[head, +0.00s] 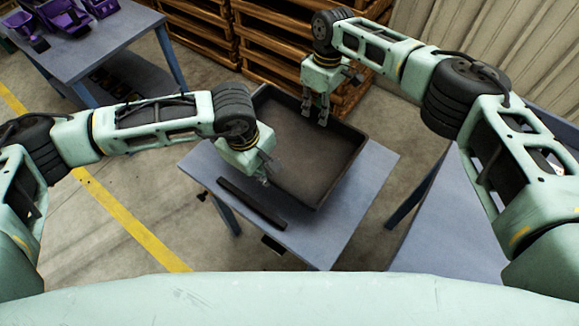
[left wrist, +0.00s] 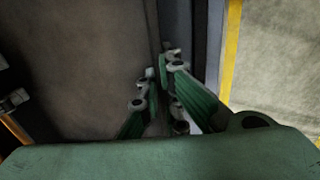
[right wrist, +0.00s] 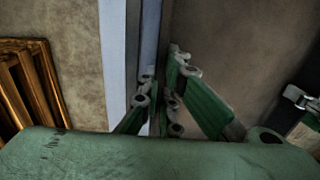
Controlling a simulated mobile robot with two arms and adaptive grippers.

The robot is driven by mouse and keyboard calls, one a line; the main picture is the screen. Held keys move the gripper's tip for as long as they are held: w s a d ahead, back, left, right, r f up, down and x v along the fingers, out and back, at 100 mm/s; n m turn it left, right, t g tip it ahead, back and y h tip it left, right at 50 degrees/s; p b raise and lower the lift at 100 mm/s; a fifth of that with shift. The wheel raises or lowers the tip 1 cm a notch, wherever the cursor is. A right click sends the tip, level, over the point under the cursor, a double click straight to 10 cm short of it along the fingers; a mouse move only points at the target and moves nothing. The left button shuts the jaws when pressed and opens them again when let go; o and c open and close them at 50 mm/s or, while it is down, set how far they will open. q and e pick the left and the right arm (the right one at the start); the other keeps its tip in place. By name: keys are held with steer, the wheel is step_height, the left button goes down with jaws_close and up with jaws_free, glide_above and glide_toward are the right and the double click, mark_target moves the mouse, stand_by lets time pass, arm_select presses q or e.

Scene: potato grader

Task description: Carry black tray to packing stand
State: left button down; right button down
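The black tray (head: 340,178) is at a blue-grey table (head: 345,225), reaching past the table's far edge. I cannot tell whether it rests on the table or hangs just above it. My left gripper (head: 268,176) is at the tray's left wall; in the left wrist view its fingers (left wrist: 161,68) close on both sides of the wall. My right gripper (head: 315,112) is at the far wall; in the right wrist view its fingers (right wrist: 162,68) likewise pinch the wall. The tray looks empty and roughly level. The packing stand cannot be identified for certain.
A dark bar (head: 250,203) lies on the table's near left part. Stacked wooden pallets (head: 210,38) stand behind the tray. Another blue table (head: 110,40) with purple bins (head: 75,20) is at the upper left. Floor with a yellow line (head: 130,222) is open at left.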

mark_target(262, 188)
arm_select(q)
steer(key=shift+s+f, duration=0.1)
steer(key=shift+f, duration=0.45)
arm_select(e)
steer(key=shift+w+d+f, duration=0.15)
steer(key=shift+d+f, duration=0.05)
steer(key=shift+f, duration=0.2)
arm_select(q)
steer(key=shift+s+a+r, duration=0.1)
steer(key=shift+r, duration=0.05)
arm_select(e)
steer(key=shift+r, duration=0.15)
arm_select(q)
steer(key=shift+f+b, duration=0.25)
steer(key=shift+b, duration=0.05)
arm_select(e)
steer(key=shift+f, duration=0.25)
